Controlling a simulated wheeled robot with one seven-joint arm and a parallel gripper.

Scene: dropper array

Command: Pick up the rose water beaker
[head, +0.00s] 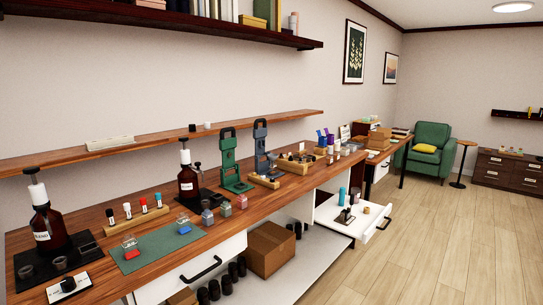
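I see no beaker whose label I can read as rose water. Two small clear vessels stand on the green mat (160,246) on the wooden counter: one clear vessel (130,243) at left and another clear vessel (183,220) at right. A red piece lies by the left one and a blue piece by the right one. Several small capped jars stand right of the mat: a blue-grey jar (207,216), a greenish jar (225,208) and a pinkish jar (241,201). My gripper is not in view.
Two brown pump bottles, the near bottle (48,230) and the far bottle (187,182), stand on black trays. A green press stand (231,160) and a grey one (263,150) stand farther along. A white drawer (352,222) is pulled out. The floor at right is clear.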

